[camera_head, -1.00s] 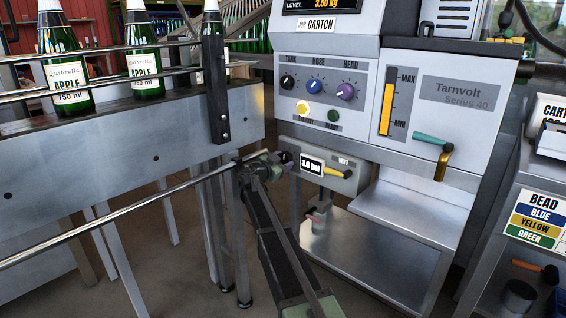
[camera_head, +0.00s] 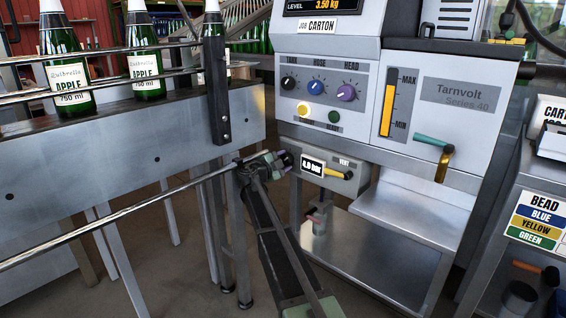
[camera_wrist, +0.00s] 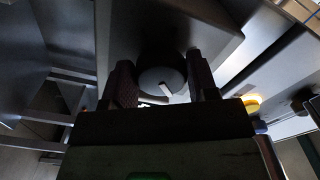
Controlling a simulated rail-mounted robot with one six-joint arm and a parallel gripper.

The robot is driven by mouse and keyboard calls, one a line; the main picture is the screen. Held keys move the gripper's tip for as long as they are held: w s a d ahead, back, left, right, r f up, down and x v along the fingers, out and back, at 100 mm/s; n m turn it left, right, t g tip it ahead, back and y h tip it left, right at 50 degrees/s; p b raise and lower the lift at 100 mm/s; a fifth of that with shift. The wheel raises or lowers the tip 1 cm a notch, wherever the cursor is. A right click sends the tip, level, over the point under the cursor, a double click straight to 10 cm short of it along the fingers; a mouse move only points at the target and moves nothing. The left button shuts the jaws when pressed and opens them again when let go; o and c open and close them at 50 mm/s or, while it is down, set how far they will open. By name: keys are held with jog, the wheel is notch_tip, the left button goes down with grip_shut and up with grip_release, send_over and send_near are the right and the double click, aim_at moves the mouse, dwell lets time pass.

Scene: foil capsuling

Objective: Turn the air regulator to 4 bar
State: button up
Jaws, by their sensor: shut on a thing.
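The air regulator is a grey box (camera_head: 347,180) low on the machine front, with a small white display (camera_head: 312,167) that appears to read 4.0 bar, its digits slightly blurred. A yellow vent lever (camera_head: 338,174) sits right of the display. My gripper (camera_head: 284,160) is at the box's left end, shut on the regulator knob. In the wrist view the knob (camera_wrist: 160,80) is dark with a round grey face and a white mark, between my two dark fingers. In the head view the knob is mostly hidden by the gripper.
A conveyor (camera_head: 120,150) with apple bottles (camera_head: 147,62) and rails runs at the left, close to my arm. Knobs and buttons (camera_head: 303,109) sit above the regulator. A teal-handled yellow lever (camera_head: 443,160) is to the right. A metal shelf (camera_head: 370,260) lies below.

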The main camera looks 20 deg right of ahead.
dwell(0.3)
jog(key=o, duration=0.9)
